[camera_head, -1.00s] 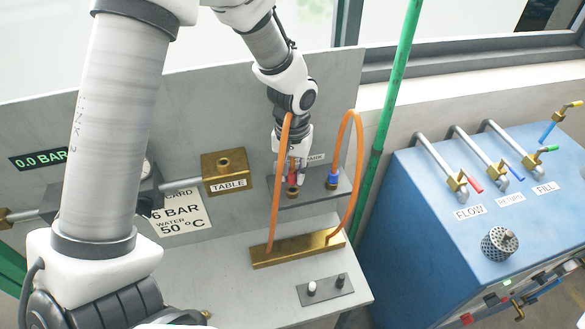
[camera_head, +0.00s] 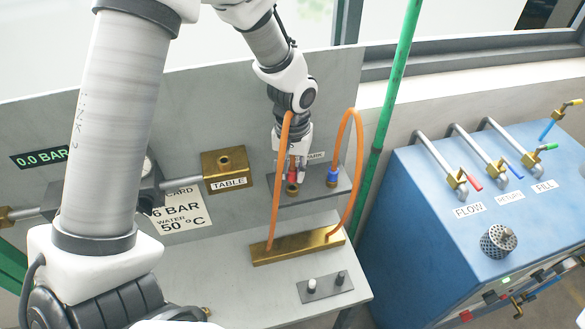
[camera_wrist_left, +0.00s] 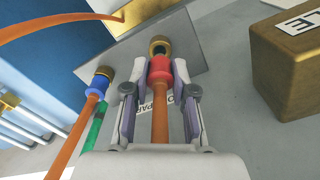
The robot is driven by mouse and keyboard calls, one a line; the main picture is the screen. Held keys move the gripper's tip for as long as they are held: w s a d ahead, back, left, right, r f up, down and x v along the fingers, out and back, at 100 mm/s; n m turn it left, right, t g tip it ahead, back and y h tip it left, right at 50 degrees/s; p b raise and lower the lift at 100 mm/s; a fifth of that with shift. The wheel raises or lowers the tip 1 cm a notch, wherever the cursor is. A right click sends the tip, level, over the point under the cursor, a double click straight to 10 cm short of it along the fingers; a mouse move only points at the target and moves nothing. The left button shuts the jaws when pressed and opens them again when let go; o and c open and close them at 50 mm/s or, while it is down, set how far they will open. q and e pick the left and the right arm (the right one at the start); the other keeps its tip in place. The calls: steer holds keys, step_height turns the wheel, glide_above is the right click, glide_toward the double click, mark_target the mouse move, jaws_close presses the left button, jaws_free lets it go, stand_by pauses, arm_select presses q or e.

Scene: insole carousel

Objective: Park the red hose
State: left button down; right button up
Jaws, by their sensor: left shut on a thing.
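The red hose's connector (camera_head: 292,175) is at the park plate (camera_head: 317,189), over a brass socket (camera_head: 292,189). My left gripper (camera_head: 297,172) is shut on it. In the left wrist view, my left gripper (camera_wrist_left: 160,90) has its fingers on both sides of the red collar (camera_wrist_left: 160,69), which lines up with the brass socket (camera_wrist_left: 160,46); whether it is fully seated I cannot tell. The orange hose (camera_head: 281,185) runs from there down to a brass block (camera_head: 298,247). The blue hose connector (camera_head: 333,177) stands on the plate to the right. My right gripper is not seen.
A brass TABLE block (camera_head: 227,172) juts from the grey panel on the left. A small plate with white and black knobs (camera_head: 325,287) lies in front. A blue unit (camera_head: 500,215) with levers stands right. A green pole (camera_head: 392,100) rises behind the plate.

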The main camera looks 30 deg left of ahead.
mark_target(292, 179)
arm_select(q)
steer(key=shift+p, duration=0.3)
stand_by(0.5)
steer(key=shift+f+b, duration=0.95)
steer(key=shift+f, duration=0.55)
steer(key=c, duration=0.9)
jaws_free()
steer(key=shift+o, duration=0.2)
step_height(292, 179, up, 12)
steer(key=shift+r, duration=0.1)
